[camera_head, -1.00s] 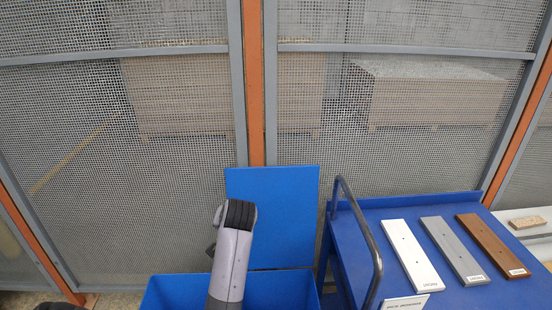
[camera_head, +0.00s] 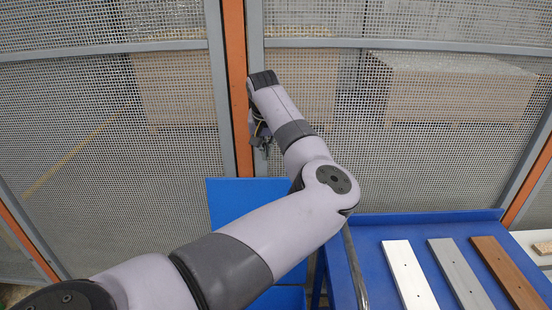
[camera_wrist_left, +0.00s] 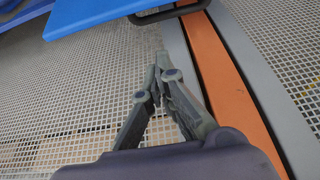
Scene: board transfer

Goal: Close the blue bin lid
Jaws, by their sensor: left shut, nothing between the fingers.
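The blue bin lid (camera_head: 232,195) stands upright, open, behind the bin in the head view, partly covered by my left arm. Only a small piece of the blue bin (camera_head: 285,298) shows below my arm. My left gripper (camera_head: 262,146) is just above the lid's top edge, in front of the orange post. In the left wrist view its fingers (camera_wrist_left: 160,58) are shut with nothing between them. A blue panel, which looks like the lid (camera_wrist_left: 95,12), lies beyond the fingertips, apart from them. My right gripper is not in view.
A mesh fence with an orange post (camera_head: 236,95) stands close behind the gripper. At the right is a blue cart (camera_head: 372,255) with a grey rail (camera_head: 355,270) and a white, a grey and a brown board. Stacked panels (camera_head: 450,88) lie behind the fence.

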